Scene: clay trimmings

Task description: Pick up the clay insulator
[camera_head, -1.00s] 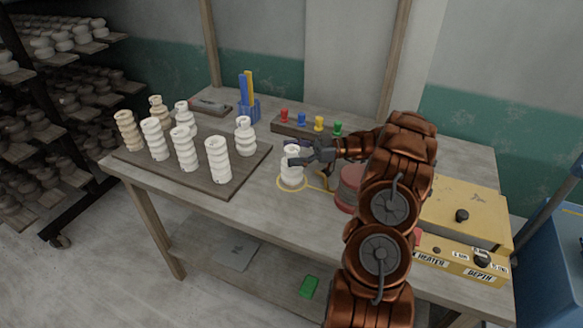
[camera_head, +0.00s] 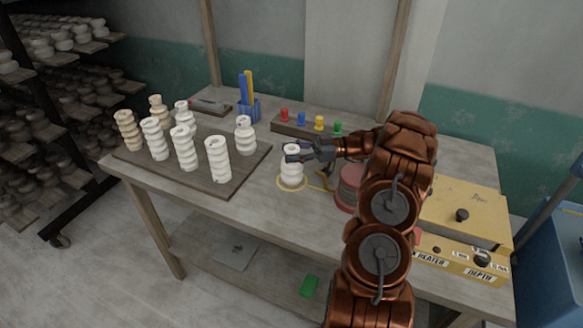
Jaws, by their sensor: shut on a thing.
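A white ribbed clay insulator (camera_head: 291,174) stands upright on the table inside a yellow ring (camera_head: 283,190). My gripper (camera_head: 291,153) reaches in from the right and is shut on the insulator's upper part. The fingers hide some of its top. I see no clear gap between the insulator's base and the table. More insulators, such as a white one (camera_head: 218,160) and a tan one (camera_head: 128,131), stand on a dark board (camera_head: 200,186) at the left.
A block with coloured knobs (camera_head: 290,127) and a blue holder (camera_head: 249,109) stand behind. A red round thing (camera_head: 350,186) is beside my arm. A yellow heater box (camera_head: 465,212) is at the right. Bare table (camera_head: 250,205) lies in front.

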